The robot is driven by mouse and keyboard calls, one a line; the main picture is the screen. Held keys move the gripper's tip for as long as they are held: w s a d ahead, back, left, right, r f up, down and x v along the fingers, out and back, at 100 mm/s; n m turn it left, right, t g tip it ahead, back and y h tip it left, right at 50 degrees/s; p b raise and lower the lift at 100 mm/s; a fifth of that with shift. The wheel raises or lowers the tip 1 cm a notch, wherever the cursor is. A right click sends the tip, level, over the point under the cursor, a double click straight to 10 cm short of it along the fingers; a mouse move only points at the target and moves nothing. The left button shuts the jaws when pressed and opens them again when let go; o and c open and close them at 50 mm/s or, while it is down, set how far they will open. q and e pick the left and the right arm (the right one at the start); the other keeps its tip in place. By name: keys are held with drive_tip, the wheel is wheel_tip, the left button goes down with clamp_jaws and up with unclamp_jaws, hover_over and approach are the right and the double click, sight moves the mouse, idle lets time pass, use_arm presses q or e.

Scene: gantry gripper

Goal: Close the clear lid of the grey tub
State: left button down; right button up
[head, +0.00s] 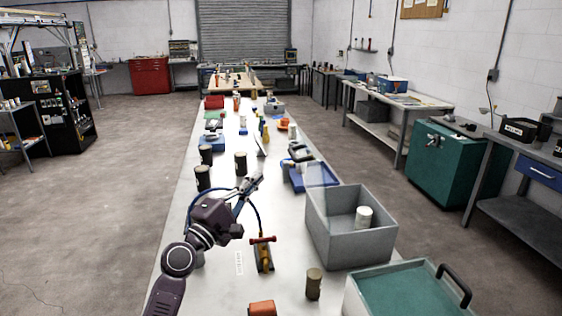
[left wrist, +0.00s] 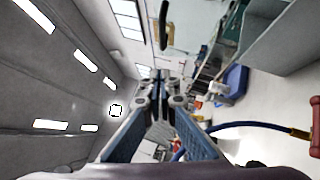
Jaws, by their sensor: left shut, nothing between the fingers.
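The grey tub (head: 343,248) stands on the right side of the long white table in the head view, its top open. A white cylinder (head: 364,216) stands inside it. A faint see-through panel, which looks like the clear lid (head: 322,174), stands raised at the tub's far edge; its exact outline is hard to make out. My left gripper (head: 256,183) is shut and empty above the table, to the left of the tub and apart from it. Its closed fingers show in the left wrist view (left wrist: 160,84), with part of the grey tub (left wrist: 268,35) at upper right. My right gripper is not in view.
A red-handled clamp (head: 264,254), a dark cylinder (head: 314,283) and an orange object (head: 262,308) stand near the front. A green-topped box (head: 400,292) with a black handle is at front right. A blue tray (head: 318,182) lies behind the tub. Dark canisters (head: 203,177) stand behind my left arm.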

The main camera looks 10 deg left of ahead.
use_arm(q)
drive_tip(key=w+d+r+p, duration=0.1)
drive_tip(key=w+d+r, duration=0.1)
drive_tip(key=w+d, duration=0.3)
drive_tip(key=shift+p+x, duration=0.3)
drive_tip(key=shift+x, duration=0.55)
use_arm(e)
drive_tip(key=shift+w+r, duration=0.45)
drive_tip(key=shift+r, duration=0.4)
use_arm(q)
drive_tip(key=shift+w, duration=0.15)
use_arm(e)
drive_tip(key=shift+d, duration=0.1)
